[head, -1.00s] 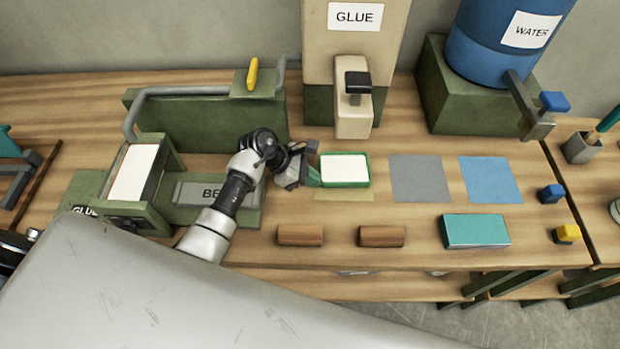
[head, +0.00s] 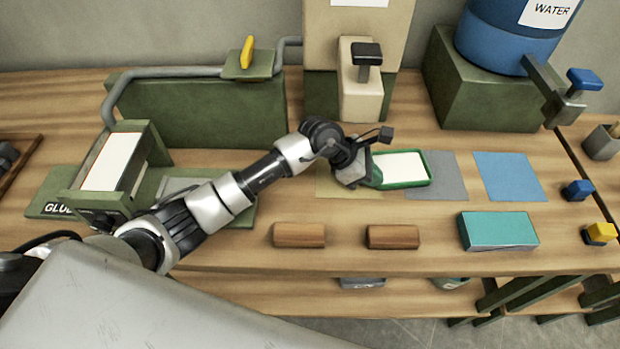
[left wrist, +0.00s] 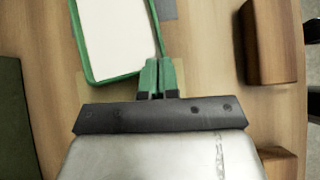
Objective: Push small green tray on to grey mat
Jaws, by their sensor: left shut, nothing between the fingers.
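The small green tray (head: 405,184), with a white filling, lies flat on the table and covers the left part of the grey mat (head: 451,175). Its left end is still off the mat. My left gripper (head: 373,179) is shut and empty, with its fingertips at the left end of the tray. In the left wrist view the closed green fingertips (left wrist: 157,76) are against or very near the corner of the tray (left wrist: 80,42). A bit of the grey mat (left wrist: 168,9) shows beyond it. My right gripper is not in view.
A tan mat (head: 328,184) lies partly under my gripper. A blue mat (head: 509,178) is right of the grey one. Two wooden blocks (head: 299,235) (head: 393,237) and a teal box (head: 498,231) lie in front.

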